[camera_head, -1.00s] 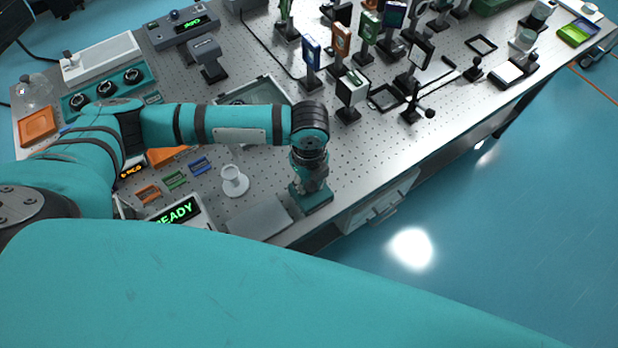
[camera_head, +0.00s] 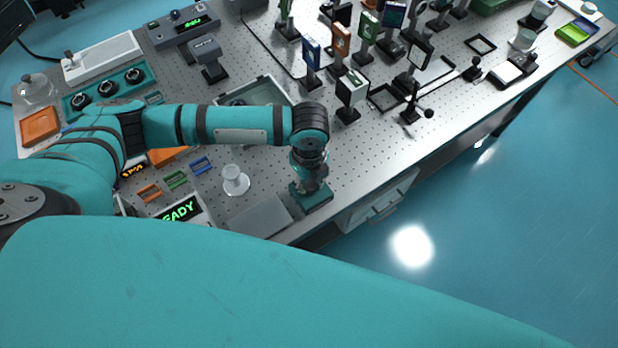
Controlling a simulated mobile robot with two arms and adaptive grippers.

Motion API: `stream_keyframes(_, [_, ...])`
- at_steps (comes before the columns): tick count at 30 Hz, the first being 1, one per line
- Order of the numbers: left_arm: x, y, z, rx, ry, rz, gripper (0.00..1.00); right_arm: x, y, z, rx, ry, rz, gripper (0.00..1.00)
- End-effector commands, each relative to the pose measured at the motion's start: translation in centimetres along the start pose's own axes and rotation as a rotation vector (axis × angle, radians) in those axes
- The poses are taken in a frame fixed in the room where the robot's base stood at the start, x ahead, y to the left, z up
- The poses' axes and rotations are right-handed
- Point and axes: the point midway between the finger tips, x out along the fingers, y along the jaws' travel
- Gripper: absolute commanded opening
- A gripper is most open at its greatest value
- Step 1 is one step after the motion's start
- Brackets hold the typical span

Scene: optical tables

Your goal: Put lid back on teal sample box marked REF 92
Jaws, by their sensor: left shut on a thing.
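My left arm reaches across the table from the left, and its gripper (camera_head: 311,183) points down near the table's front edge. It is shut on a teal piece (camera_head: 313,201), which looks like the teal sample box or its lid. The gripper hides the middle of this piece, so I cannot tell whether lid and box are both there or how they meet. No REF 92 marking is readable from here. My right gripper is out of view.
An open grey tray (camera_head: 266,92) lies beyond my arm. Optics posts (camera_head: 351,94) crowd the back right. The front edge is close.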

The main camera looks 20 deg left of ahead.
Motion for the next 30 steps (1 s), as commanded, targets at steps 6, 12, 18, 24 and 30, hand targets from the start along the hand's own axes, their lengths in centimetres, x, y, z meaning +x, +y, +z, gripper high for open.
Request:
stream_keyframes(6, [0.03, 0.0, -0.01, 0.0, 0.0, 0.0, 0.0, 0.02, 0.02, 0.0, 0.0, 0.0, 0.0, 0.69])
stream_keyframes(12, [0.03, 0.0, -0.01, 0.0, 0.0, 0.0, 0.36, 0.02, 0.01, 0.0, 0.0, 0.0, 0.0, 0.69])
stream_keyframes(18, [0.03, 0.01, -0.01, 0.0, 0.0, 0.0, 0.52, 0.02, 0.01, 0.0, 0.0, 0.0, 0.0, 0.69])
stream_keyframes(24, [0.04, 0.02, 0.0, 0.0, 0.0, 0.0, 0.63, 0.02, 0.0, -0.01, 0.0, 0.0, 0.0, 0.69])
stream_keyframes(30, [0.04, 0.02, 0.0, 0.0, 0.0, 0.0, 0.75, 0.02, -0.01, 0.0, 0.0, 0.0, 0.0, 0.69])
